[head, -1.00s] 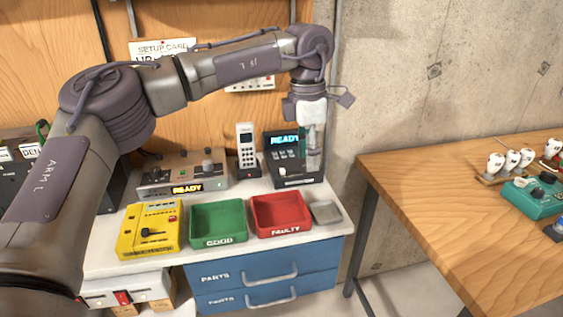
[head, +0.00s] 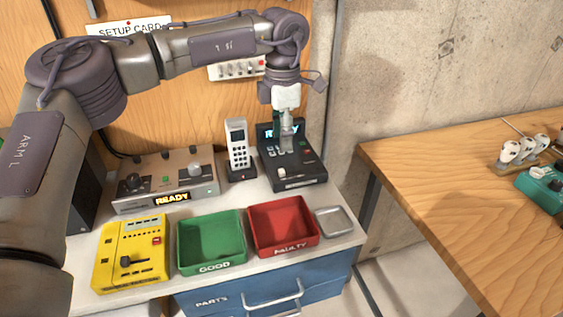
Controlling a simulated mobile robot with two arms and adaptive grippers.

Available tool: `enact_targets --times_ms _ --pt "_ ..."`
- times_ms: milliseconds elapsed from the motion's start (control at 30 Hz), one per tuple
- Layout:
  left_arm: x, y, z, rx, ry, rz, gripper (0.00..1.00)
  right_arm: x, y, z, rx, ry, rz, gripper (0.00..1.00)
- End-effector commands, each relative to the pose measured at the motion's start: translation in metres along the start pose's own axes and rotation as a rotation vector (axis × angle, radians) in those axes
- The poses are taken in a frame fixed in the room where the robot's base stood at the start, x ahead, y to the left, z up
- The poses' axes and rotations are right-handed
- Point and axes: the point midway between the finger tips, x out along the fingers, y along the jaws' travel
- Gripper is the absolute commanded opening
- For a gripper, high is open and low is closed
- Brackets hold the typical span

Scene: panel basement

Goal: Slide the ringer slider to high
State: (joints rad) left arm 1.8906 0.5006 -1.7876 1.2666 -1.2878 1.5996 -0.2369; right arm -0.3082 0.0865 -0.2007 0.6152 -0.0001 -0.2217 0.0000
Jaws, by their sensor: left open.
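A black desk unit (head: 296,172) with a lit display stands at the back right of the white bench. A small pale knob (head: 282,172) shows on its front left; its label is too small to read, so I cannot tell if this is the ringer slider. My left gripper (head: 286,146) points down over the unit's upper face, open and with nothing visible between its fingers. It hides part of the display and face. I cannot tell if the fingertips touch the unit. My right gripper is not in view.
A cordless handset (head: 238,148) stands left of the unit, beside a grey box (head: 166,182) reading READY. In front are a yellow device (head: 131,252), a green tray (head: 211,268), a red tray (head: 254,240) and a small grey dish (head: 336,222). A wooden table (head: 440,190) is at right.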

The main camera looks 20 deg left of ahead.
Motion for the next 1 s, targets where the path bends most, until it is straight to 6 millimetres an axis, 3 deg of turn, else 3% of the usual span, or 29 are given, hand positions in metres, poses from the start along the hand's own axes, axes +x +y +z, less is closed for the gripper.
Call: enact_targets --times_ms 167,433,867,1000 --pt "0.039 -0.001 -0.001 0.0 0.003 -0.004 0.44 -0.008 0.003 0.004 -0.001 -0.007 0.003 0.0" --pt "0.079 0.0 0.0 -0.002 0.0 -0.002 0.44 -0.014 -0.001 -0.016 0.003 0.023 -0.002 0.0" --pt "0.09 0.0 0.0 -0.001 -0.001 -0.001 0.44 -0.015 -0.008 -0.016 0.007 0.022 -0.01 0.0" --pt "0.089 0.0 0.0 -0.001 -0.001 -0.001 0.2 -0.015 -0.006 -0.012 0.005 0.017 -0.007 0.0"
